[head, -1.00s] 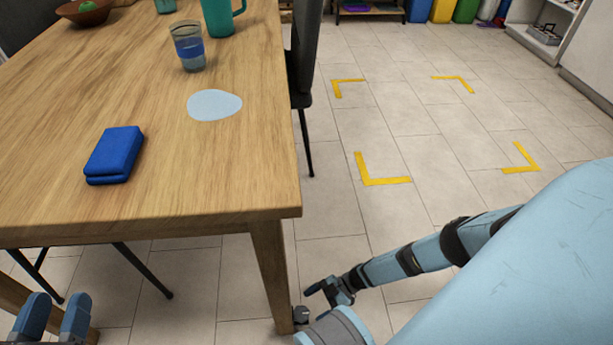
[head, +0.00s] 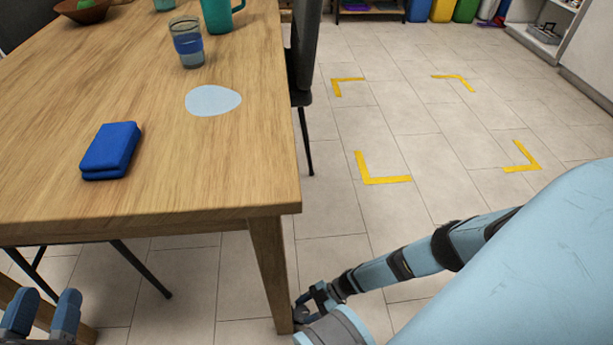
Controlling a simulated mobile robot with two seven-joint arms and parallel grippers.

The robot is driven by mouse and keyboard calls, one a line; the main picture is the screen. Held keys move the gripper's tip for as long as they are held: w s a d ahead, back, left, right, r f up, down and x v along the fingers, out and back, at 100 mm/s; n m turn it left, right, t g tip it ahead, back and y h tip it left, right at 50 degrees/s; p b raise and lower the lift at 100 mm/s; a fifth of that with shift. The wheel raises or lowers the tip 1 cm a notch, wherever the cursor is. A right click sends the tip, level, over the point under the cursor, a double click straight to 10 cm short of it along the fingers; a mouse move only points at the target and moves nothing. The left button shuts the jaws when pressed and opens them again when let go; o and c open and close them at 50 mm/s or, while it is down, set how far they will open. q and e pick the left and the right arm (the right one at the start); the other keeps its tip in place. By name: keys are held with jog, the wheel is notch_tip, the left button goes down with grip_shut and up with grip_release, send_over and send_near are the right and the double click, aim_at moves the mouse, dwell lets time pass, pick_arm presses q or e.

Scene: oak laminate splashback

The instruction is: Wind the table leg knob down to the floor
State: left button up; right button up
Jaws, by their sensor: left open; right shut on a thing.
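The wooden table (head: 215,180) stands at the left, and its near right leg (head: 269,275) runs down to the floor. The dark knob (head: 299,313) sits low at the right side of this leg and is mostly hidden. My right gripper (head: 308,300) reaches in from the right and is shut on the knob beside the leg.
Yellow-marked floor (head: 385,180) is clear.

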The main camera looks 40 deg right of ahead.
pick_arm(q)
jog(key=shift+r, duration=0.15)
pick_arm(e)
jog(key=shift+s+m, duration=0.1)
jog(key=shift+m, duration=0.2)
